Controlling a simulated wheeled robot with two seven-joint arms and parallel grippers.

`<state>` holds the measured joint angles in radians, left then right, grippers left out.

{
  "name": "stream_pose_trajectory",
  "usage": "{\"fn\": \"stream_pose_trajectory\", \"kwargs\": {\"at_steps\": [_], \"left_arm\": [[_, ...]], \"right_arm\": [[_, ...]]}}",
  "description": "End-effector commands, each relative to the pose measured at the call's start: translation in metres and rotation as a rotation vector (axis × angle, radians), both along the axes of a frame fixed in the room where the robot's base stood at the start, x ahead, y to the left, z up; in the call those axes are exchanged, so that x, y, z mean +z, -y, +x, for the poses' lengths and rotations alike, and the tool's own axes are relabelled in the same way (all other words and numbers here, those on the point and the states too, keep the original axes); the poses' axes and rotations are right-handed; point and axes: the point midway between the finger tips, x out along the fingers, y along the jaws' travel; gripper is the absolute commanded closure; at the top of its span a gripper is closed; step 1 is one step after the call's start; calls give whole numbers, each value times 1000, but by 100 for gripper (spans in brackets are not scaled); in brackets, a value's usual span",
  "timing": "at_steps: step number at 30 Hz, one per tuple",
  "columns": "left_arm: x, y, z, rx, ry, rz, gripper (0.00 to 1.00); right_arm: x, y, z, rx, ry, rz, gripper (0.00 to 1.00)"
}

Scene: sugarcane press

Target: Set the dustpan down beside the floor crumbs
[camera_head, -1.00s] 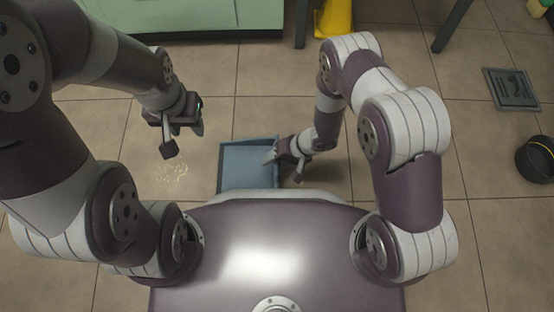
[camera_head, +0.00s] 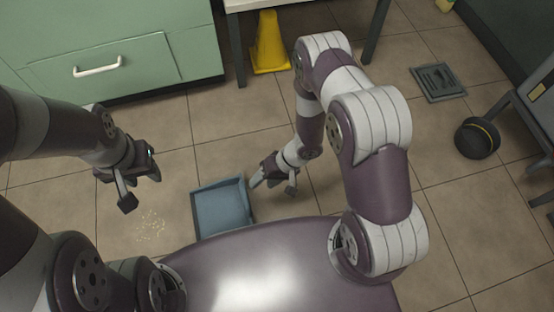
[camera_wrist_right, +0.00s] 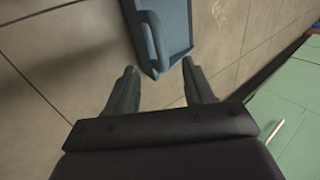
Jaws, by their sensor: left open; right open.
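The blue dustpan (camera_head: 220,208) lies flat on the tiled floor in the head view. The pale floor crumbs (camera_head: 150,226) are scattered to its left, a small gap apart. My right gripper (camera_head: 264,181) is open and empty just right of the dustpan. In the right wrist view, the dustpan's handle (camera_wrist_right: 154,42) is just beyond the gap between my open fingertips (camera_wrist_right: 160,76), and the crumbs (camera_wrist_right: 221,11) show past the pan. My left gripper (camera_head: 137,190) is open and empty, above the floor near the crumbs.
A green cabinet (camera_head: 120,65) stands at the back left. A yellow wet-floor-style sign (camera_head: 270,45) stands near table legs at the back. A floor drain (camera_head: 438,82) and a dark round pot (camera_head: 477,138) are at the right. Floor between dustpan and drain is mostly clear.

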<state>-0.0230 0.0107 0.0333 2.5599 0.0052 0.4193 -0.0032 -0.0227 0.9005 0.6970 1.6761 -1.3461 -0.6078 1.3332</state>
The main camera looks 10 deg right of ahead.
Motion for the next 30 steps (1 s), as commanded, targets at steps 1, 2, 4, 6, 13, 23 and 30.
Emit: {"fn": "stream_pose_trajectory", "kwargs": {"at_steps": [1,2,4,6,13,23,30], "left_arm": [[-1,0,0,0,0,0,57],[-1,0,0,0,0,0,57],[0,0,0,0,-1,0,57],[-1,0,0,0,-1,0,57],[-1,0,0,0,0,0,57],[-1,0,0,0,0,0,57],[40,0,0,0,0,0,57]], "right_arm": [[5,3,9,-4,26,-21,47],[13,9,19,-8,58,-51,47],[48,33,54,-22,173,-184,47],[108,71,80,-42,273,-379,47],[261,124,-9,-41,172,-633,47],[280,115,-47,-8,115,-586,47],[321,115,-47,-8,116,-587,47]]}}
